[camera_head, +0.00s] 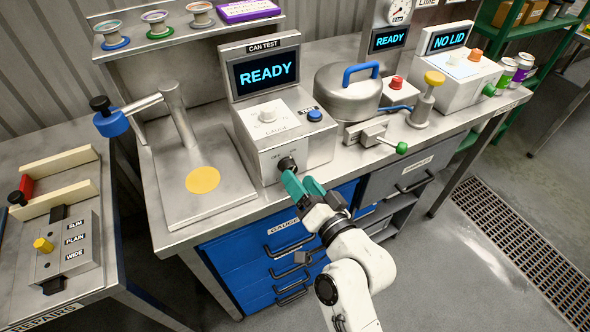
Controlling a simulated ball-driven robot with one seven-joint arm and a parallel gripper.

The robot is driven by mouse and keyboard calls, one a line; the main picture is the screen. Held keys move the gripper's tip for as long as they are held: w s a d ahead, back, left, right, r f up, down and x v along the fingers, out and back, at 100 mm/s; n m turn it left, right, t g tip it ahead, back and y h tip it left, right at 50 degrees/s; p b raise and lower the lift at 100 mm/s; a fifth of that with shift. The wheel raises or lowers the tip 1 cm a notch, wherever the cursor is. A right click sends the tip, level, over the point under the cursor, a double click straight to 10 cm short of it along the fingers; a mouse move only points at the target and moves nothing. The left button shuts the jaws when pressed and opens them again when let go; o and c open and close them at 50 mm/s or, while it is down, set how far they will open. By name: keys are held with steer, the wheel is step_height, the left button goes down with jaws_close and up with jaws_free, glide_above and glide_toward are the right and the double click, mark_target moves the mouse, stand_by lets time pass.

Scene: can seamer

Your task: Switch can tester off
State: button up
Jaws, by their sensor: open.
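The can tester (285,130) is a grey metal box on the bench with a "CAN TEST" label and a screen (265,73) lit with "READY". A pale knob (267,116) and a blue button (314,115) are on its sloped top. A black knob (287,164) is on its front face, low down. My gripper (303,184) has teal fingers and is open at the front face, right by the black knob. One finger partly covers the area below the knob. I cannot tell whether the fingers touch it.
A lidded pot (346,95) with a blue handle and a green-tipped lever (401,148) stand to the right. Another machine (459,80) shows "NO LID". A metal plate with a yellow disc (202,180) lies left. Blue drawers (262,268) are below the bench edge.

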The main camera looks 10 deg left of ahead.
steer(key=shift+x, duration=1.55)
steer(key=c, duration=1)
steer(key=shift+c, duration=0.2)
steer(key=shift+f+n, duration=0.1)
steer(key=shift+n, duration=0.2)
steer(key=shift+n+b, duration=0.8)
steer(key=shift+b, duration=0.1)
steer(key=n+b, duration=0.2)
steer(key=n, duration=0.1)
steer(key=n+b, duration=0.3)
steer(key=n, duration=0.3)
steer(key=shift+s+a+h, duration=0.1)
steer(key=shift+h, duration=0.2)
steer(key=shift+n, duration=0.4)
